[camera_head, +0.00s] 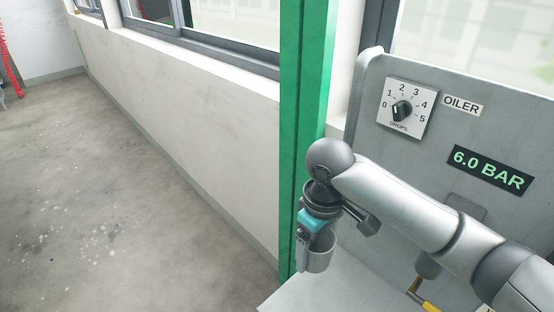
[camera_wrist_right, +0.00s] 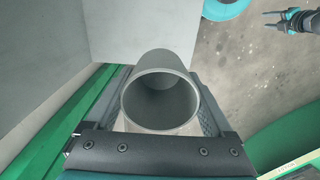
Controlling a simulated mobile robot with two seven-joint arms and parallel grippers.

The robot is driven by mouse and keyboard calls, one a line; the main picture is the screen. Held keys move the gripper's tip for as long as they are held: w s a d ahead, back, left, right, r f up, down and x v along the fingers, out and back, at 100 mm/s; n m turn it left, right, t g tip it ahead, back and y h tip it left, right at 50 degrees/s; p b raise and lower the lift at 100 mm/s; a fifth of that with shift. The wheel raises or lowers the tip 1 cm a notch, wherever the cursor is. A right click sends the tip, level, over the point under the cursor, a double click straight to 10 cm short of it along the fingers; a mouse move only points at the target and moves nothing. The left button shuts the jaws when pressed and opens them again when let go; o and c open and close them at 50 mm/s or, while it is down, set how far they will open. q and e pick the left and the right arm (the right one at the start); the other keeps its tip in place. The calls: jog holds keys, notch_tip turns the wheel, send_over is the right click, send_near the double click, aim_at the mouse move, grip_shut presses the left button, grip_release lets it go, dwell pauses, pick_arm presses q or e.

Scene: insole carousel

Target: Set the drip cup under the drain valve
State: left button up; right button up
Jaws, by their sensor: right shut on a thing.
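The drip cup (camera_head: 318,260) is a plain grey open-topped cylinder. My right gripper (camera_head: 316,238) is shut on it and holds it in front of the green post, left of the grey panel. In the right wrist view the cup (camera_wrist_right: 160,100) sits between the two fingers, its round mouth facing the camera and its inside looking empty. A brass fitting with a yellow handle (camera_head: 429,306), seemingly the drain valve, shows low on the panel, right of the cup and partly hidden by my right arm. My left gripper (camera_wrist_right: 268,19) shows small in the right wrist view, fingers apart.
The grey panel (camera_head: 365,85) carries an OILER dial (camera_head: 403,108) and a 6.0 BAR display (camera_head: 487,169). A pale ledge (camera_head: 335,292) juts out below it. A green post (camera_head: 302,110) stands close behind the gripper. The floor (camera_head: 110,190) at left is clear.

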jog(key=shift+m, duration=0.7)
jog(key=r+b, duration=0.1)
jog(key=w+d+r+b, duration=0.1)
jog(key=r, duration=0.1)
jog(key=w+r+b, duration=0.1)
jog(key=r, duration=0.1)
jog(key=shift+d, duration=0.25)
notch_tip(320, 180, up, 7)
jog(key=s+d+m+b, duration=0.2)
jog(key=b, duration=0.2)
jog(key=w+r+m, duration=0.2)
jog(key=w+m, duration=0.2)
jog(key=w, duration=0.3)
jog(key=shift+d+r+b, duration=0.3)
jog(key=shift+d+r, duration=0.05)
jog(key=shift+r, duration=0.05)
